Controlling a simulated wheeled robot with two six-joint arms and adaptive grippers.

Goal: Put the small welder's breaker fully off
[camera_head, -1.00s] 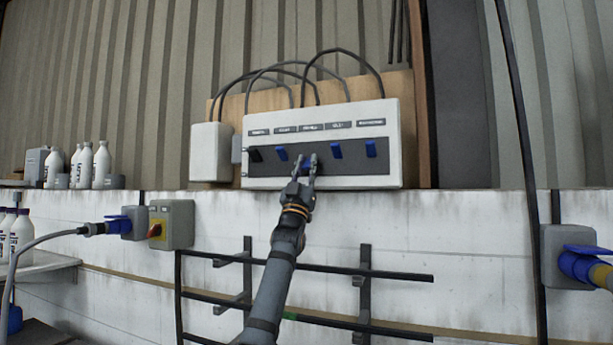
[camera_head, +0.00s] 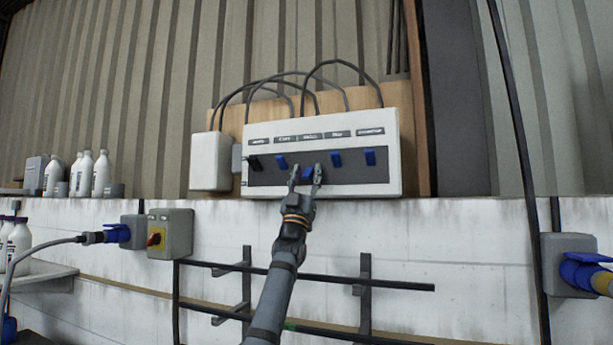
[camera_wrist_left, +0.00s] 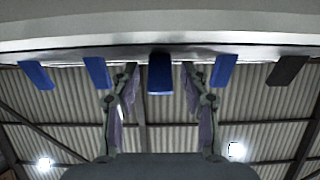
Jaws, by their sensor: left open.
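The breaker box (camera_head: 390,125) is a white wall panel with a dark strip of several switches under small labels that I cannot read reliably. The middle blue switch (camera_head: 308,173) sits lower than its blue neighbours, the left one (camera_head: 281,161) and the right one (camera_head: 336,159). My left gripper (camera_head: 306,170) is open, with one finger on each side of the middle switch. In the left wrist view, this switch (camera_wrist_left: 160,74) hangs between the two spread fingers, with a gap on both sides. My right gripper is not in view.
A black switch (camera_head: 255,163) is at the strip's left end and another blue one (camera_head: 370,157) at its right end. A grey box with a red knob (camera_head: 156,237) is on the wall below left. Black rails (camera_head: 340,281) cross the wall below the panel.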

